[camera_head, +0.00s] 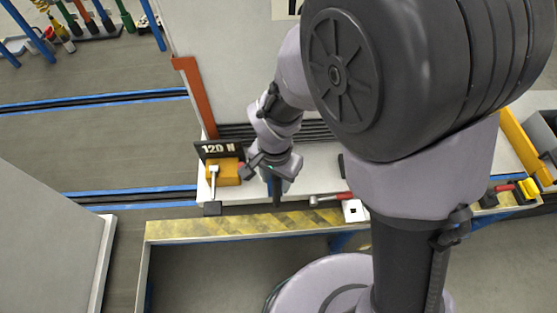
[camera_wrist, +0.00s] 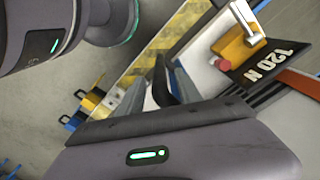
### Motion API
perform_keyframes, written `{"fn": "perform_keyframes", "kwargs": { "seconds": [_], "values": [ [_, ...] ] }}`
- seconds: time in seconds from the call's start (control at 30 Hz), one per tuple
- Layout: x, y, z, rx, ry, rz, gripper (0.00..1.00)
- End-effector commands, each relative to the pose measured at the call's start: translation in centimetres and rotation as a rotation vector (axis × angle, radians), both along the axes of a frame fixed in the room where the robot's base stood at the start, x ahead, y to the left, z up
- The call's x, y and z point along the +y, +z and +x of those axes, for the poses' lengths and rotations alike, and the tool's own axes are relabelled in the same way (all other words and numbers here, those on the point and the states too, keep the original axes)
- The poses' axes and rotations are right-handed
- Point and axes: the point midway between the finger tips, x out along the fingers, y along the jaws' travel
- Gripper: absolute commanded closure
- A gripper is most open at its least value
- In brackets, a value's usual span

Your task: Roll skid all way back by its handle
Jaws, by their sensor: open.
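The skid (camera_head: 318,160) is a pale platform carrying a large grey cabinet, standing behind the yellow-striped edge. My gripper (camera_head: 275,180) is open over the skid's front part, right of the orange block. In the wrist view its fingers (camera_wrist: 157,88) point towards the striped edge. A dark upright bar (camera_head: 277,194) shows just below my gripper and may be the handle; I cannot tell whether it lies between the fingers or touches them. The orange block (camera_head: 224,171), with a white lever and a black "120 N" plate (camera_head: 219,150), stands at the skid's front left corner. It also shows in the wrist view (camera_wrist: 232,50).
A yellow-and-black striped beam (camera_head: 240,229) runs along the skid's front. Blue-edged rails (camera_head: 90,103) cross the floor at left. A grey box (camera_head: 45,245) stands at lower left. An orange-red post (camera_head: 196,95) rises beside the cabinet.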

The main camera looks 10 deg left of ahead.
Motion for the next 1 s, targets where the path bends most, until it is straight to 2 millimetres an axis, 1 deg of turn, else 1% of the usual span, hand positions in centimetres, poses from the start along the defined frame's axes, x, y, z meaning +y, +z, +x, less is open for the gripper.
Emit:
{"fn": "perform_keyframes", "kwargs": {
  "seconds": [0.03, 0.1, 0.2, 0.5, 0.57, 0.7, 0.73, 1.0],
  "values": [
    [0.0, -1.0, 0.0, 0.003, -0.001, -0.001, 0.59],
    [0.0, -1.7, 0.0, 0.001, -0.001, -0.001, 0.59],
    [0.0, -2.3, 0.0, 0.001, -0.002, 0.0, 0.59],
    [0.0, -2.4, 0.0, 0.0, -0.001, 0.001, 0.59],
    [0.0, -2.4, 0.0, 0.0, -0.001, 0.0, 0.68],
    [0.0, -2.4, 0.0, 0.0, -0.001, 0.0, 0.96],
    [0.0, -2.4, 0.0, 0.001, -0.001, 0.0, 1.0],
    [-0.1, -2.4, -0.1, 0.002, -0.003, 0.0, 1.0]
  ]
}}
